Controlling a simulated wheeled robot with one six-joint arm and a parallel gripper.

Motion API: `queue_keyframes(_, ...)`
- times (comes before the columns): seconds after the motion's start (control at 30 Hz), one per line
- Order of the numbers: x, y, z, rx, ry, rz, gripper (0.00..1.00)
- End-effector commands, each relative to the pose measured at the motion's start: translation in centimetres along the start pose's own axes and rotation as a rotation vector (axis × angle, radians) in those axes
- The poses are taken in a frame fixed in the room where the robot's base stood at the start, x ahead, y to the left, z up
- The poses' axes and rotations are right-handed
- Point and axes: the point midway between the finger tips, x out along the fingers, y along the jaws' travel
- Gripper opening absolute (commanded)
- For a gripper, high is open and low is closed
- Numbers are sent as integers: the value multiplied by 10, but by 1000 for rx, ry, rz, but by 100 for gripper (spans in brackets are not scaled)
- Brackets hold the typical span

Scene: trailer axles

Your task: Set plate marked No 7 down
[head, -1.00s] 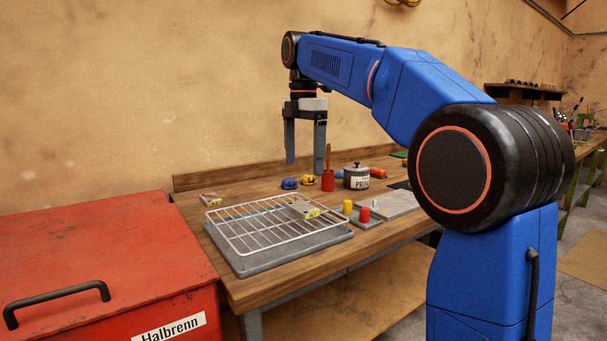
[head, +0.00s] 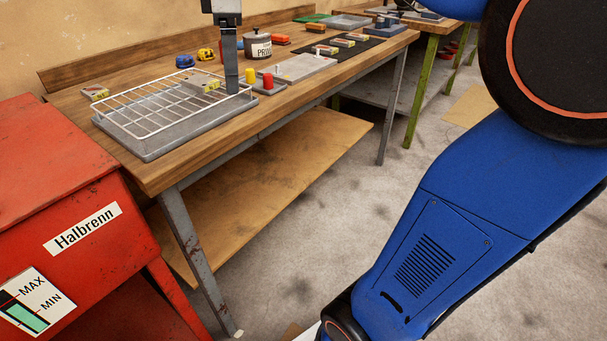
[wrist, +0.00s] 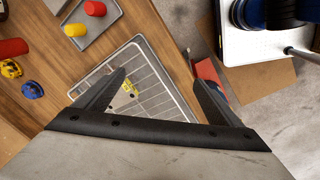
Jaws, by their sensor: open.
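A small grey plate with a yellow label (head: 207,86) lies on the white wire rack (head: 122,126), near the rack's right end. Its number is too small to read. It also shows in the wrist view (wrist: 126,97), beside the left finger. My gripper (head: 232,88) is seen side-on in the head view, low over the rack's right end beside the plate. In the wrist view my gripper (wrist: 153,64) has its fingers wide apart with nothing held. Part of the plate is hidden behind the left finger.
A similar labelled plate (head: 95,93) lies on the bench left of the rack. A yellow cylinder (head: 250,75) and a red cylinder (head: 268,81) stand close right of the gripper. A lidded pot (head: 258,45) is behind. More plates lie on a dark mat (head: 368,47).

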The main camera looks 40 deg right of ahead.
Motion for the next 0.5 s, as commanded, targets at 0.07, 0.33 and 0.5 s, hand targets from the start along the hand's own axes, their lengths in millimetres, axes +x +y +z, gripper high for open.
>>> queue_keyframes(0.07, 15, -24, 16, 113, 12, 23, 89)
queue_keyframes(0.33, 77, -95, 63, 509, 70, 92, 89)
queue_keyframes(0.5, 125, -142, 91, 758, 120, 126, 89)
